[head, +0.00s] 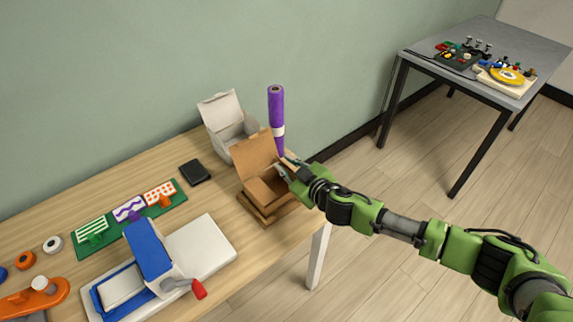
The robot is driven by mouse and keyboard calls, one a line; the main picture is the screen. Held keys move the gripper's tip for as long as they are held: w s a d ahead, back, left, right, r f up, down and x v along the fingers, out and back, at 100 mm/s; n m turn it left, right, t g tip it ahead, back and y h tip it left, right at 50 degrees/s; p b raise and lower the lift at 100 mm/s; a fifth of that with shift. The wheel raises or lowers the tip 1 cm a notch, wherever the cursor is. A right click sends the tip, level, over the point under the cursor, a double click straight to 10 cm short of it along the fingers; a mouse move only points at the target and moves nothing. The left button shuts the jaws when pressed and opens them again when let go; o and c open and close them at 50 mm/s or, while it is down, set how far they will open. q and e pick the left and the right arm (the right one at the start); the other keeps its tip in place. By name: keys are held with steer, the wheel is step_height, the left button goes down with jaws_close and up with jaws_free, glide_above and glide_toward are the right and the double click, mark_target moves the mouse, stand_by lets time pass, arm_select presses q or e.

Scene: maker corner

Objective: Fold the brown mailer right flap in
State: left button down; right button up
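The brown mailer (268,190) is an open cardboard box near the right end of the wooden table. Its tall lid (254,150) stands up at the back, and a front flap leans over the opening. My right gripper (283,166) is at the box's right side, coming in from the right. Its two fingers look spread apart, with a bit of brown card by them. The right flap is mostly hidden by the gripper, and I cannot tell whether the fingers touch it. My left gripper is not in view.
A white open box (228,126) and an upright purple roll (276,110) stand close behind the mailer. A black wallet-like item (195,172) lies to its left. A blue-and-white crank machine (150,255) is at the front left. A grey table (490,50) stands far right.

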jaws_close()
steer(key=shift+s+a+f+n+t+h+b, duration=0.4)
steer(key=shift+a+f+n+t+b, duration=0.15)
steer(key=shift+n+b, duration=0.45)
steer(key=shift+s+a+f+n+t+h+b, duration=0.15)
steer(key=shift+n+t+b, duration=0.1)
steer(key=shift+n+b, duration=0.2)
steer(key=shift+f+n+t+h+b, duration=0.1)
steer(key=shift+n+t+h+b, duration=0.1)
steer(key=shift+n+b, duration=0.2)
steer(key=shift+s+a+f+n+t+b, duration=0.15)
steer(key=shift+n+t+b, duration=0.25)
steer(key=shift+n+b, duration=0.35)
